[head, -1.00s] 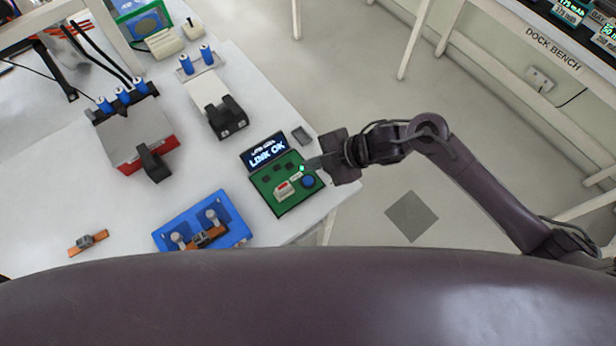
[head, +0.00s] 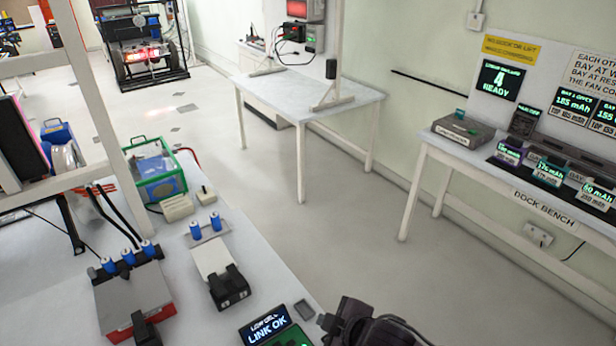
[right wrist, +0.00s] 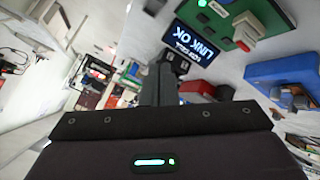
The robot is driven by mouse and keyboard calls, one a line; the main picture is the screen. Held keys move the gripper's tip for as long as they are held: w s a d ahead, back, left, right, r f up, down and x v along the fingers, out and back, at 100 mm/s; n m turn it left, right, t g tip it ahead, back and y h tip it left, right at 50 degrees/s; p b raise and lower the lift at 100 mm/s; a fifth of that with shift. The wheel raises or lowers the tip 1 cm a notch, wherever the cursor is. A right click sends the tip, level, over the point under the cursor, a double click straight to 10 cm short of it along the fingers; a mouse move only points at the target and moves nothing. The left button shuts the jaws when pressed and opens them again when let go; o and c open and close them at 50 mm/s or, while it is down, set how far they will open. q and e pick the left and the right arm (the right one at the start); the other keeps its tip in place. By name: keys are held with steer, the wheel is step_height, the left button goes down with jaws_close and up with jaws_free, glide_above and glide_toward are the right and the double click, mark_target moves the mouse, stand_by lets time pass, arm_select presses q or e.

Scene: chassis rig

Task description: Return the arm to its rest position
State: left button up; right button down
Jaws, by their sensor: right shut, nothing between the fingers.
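My right gripper (head: 338,322) shows at the bottom edge of the head view, beside the right end of the near bench; most of the arm is cut off below. In the right wrist view its fingers (right wrist: 160,85) are together with nothing between them. A green board with a screen reading "LINK OK" (head: 268,328) lies just left of the gripper in the head view. The screen (right wrist: 197,40) and the green board (right wrist: 262,14) also show in the right wrist view, apart from the fingers. My left gripper is not in view.
The near bench (head: 240,262) carries a white device with a black clamp (head: 228,285), a grey-and-red box (head: 135,300) and a green-framed case (head: 157,170). Open floor (head: 340,230) lies between.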

steer(key=s+d+r+m+g+h, duration=0.1)
steer(key=s+d+m+g+h, duration=0.35)
steer(key=s+d+m, duration=0.95)
step_height(320, 180, down, 36)
steer(key=d+n+b, duration=0.1)
steer(key=d+b, duration=0.1)
steer(key=b, duration=0.3)
steer(key=s+d+f+g+b, duration=0.2)
steer(key=s+d+f+b, duration=0.1)
steer(key=s+f, duration=1.6)
steer(key=shift+s+d+f+n+h, duration=0.15)
steer(key=shift+s+f+n+h, duration=0.25)
steer(key=shift+f, duration=0.35)
